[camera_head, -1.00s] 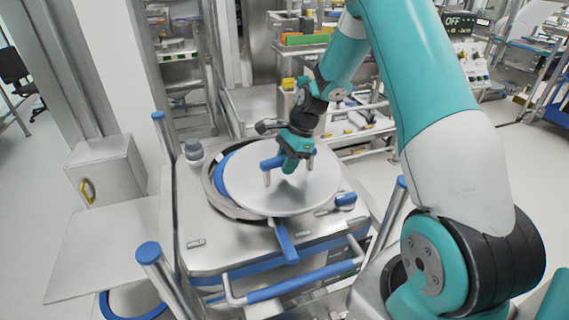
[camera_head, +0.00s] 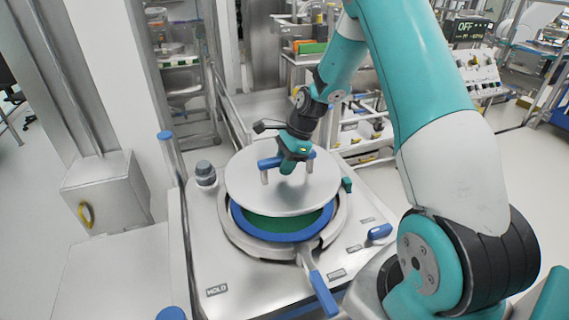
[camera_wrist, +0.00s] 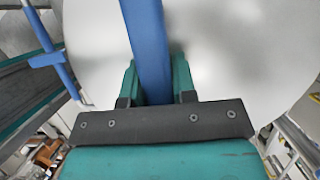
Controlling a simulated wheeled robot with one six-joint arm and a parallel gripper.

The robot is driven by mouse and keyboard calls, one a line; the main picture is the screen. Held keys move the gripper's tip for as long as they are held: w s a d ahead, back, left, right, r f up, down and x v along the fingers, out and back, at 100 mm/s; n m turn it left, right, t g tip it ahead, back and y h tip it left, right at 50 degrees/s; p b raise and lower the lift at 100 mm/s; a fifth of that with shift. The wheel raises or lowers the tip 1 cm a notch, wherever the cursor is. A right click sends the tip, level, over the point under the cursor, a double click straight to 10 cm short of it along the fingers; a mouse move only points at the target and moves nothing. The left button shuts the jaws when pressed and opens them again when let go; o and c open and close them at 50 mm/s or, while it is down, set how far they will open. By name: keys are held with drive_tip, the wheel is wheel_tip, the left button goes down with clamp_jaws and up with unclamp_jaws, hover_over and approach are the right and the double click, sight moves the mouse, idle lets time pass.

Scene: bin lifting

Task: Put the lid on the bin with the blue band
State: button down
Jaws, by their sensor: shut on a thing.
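The lid (camera_head: 315,190) is a round silver disc with a blue bar handle (camera_head: 270,162). My gripper (camera_head: 290,163) is shut on that handle; in the wrist view my gripper (camera_wrist: 155,85) has its two green fingers on either side of the blue handle (camera_wrist: 145,40), with the lid (camera_wrist: 225,50) behind. The bin (camera_head: 255,236) is sunk in the metal top, with a blue band round its rim and a green inside showing at the front. The lid is above the bin and set toward the back, so the bin's rear is hidden. The lid looks raised clear of the front rim.
A blue-handled lever (camera_head: 322,292) sticks out in front of the bin. A grey knob (camera_head: 205,173) stands at the left and a blue knob (camera_head: 379,232) at the right of the metal top. A grey box (camera_head: 105,185) stands further left.

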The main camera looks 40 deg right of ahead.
drive_tip(key=shift+f+b, duration=3.8)
drive_tip(key=shift+f, duration=1.1)
drive_tip(key=shift+f+b, duration=0.25)
drive_tip(key=shift+b, duration=0.1)
drive_tip(key=c, duration=0.9)
unclamp_jaws()
drive_tip(key=shift+o, duration=0.3)
drive_tip(key=shift+s+f, duration=0.1)
drive_tip(key=shift+f, duration=0.05)
drive_tip(key=b+v, duration=0.3)
drive_tip(key=v, duration=1.4)
drive_tip(key=shift+d+r, duration=0.2)
drive_tip(key=shift+r, duration=0.1)
